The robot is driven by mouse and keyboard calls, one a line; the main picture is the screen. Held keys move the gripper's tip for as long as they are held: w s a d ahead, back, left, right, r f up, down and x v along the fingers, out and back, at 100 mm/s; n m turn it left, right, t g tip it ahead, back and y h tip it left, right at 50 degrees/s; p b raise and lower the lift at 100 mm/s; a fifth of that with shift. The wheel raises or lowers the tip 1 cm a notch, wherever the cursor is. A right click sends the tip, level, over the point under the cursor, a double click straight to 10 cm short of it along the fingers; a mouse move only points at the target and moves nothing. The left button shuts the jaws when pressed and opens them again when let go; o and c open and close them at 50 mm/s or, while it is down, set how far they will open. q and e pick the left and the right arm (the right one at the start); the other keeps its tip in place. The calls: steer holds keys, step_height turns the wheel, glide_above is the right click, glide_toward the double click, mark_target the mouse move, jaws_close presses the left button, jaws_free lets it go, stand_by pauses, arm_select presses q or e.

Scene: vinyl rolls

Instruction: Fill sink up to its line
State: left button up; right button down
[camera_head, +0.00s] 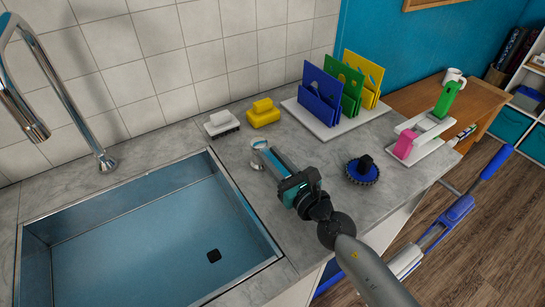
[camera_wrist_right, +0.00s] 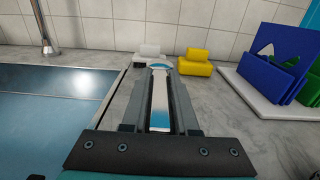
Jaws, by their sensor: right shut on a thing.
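The sink (camera_head: 150,240) is a metal basin set in the counter, blue inside, with a dark drain (camera_head: 214,256). I cannot tell whether it holds water, and I make out no fill line. A chrome faucet (camera_head: 60,75) arches over it; its spout (camera_head: 25,115) hangs at the left, with no stream visible. My right gripper (camera_head: 270,155) is low over the counter, right of the sink. My left gripper is not in view.
Behind the gripper are a white brush-like block (camera_head: 221,123) and a yellow block (camera_head: 263,112). A rack (camera_head: 335,120) holds blue, green and yellow panels. A round blue-black brush (camera_head: 363,170) lies to the right, before the counter's edge.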

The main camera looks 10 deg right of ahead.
stand_by(0.3)
steer(key=shift+w+d+f+n+g+y+b, duration=0.15)
steer(key=shift+d+n+g+y+b, duration=0.15)
steer(key=shift+n+y+b, duration=0.5)
steer(key=shift+d+y+b, duration=0.1)
steer(key=shift+y+b, duration=0.2)
steer(key=shift+b, duration=0.4)
steer(key=c, duration=0.7)
jaws_free()
